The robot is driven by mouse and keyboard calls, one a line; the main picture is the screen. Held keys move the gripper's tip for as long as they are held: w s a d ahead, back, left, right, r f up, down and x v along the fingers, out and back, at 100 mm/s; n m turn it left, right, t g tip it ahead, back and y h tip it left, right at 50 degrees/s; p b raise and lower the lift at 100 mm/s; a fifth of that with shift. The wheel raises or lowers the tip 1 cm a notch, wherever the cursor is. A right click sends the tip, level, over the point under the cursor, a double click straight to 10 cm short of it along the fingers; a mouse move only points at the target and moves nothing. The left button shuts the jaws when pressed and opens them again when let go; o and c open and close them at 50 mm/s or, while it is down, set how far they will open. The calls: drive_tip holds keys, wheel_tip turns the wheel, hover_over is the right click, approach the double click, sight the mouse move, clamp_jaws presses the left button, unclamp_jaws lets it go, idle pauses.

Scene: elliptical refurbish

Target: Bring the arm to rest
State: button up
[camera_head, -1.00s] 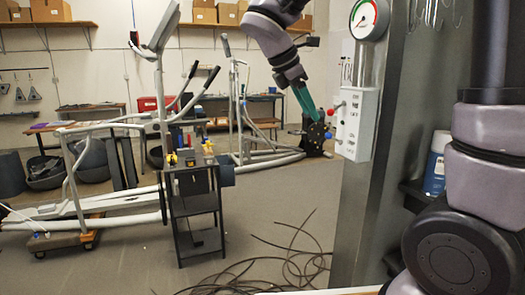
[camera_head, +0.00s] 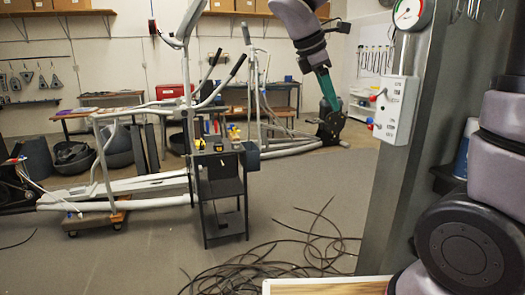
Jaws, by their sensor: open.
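My arm hangs in from the top of the head view, with its grey and purple wrist bent downward. My gripper (camera_head: 331,100) shows as a narrow teal end pointing down and slightly right. It is open, and I see nothing held in it.
A grey post with a gauge (camera_head: 409,12) and a white switch box (camera_head: 396,110) stands right of the gripper. A small black stand (camera_head: 222,200) and a white elliptical machine (camera_head: 130,190) are at left. Loose black cables (camera_head: 280,262) lie on the floor.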

drive_tip(key=s+d+r+m+t+y, duration=0.1)
drive_tip(key=s+d+m+t+y, duration=0.3)
drive_tip(key=m, duration=1.8)
drive_tip(key=s+d+y, duration=0.3)
drive_tip(key=s+d, duration=0.1)
drive_tip(key=s, duration=0.3)
drive_tip(key=shift+d+r, duration=0.2)
drive_tip(key=shift+d, duration=0.05)
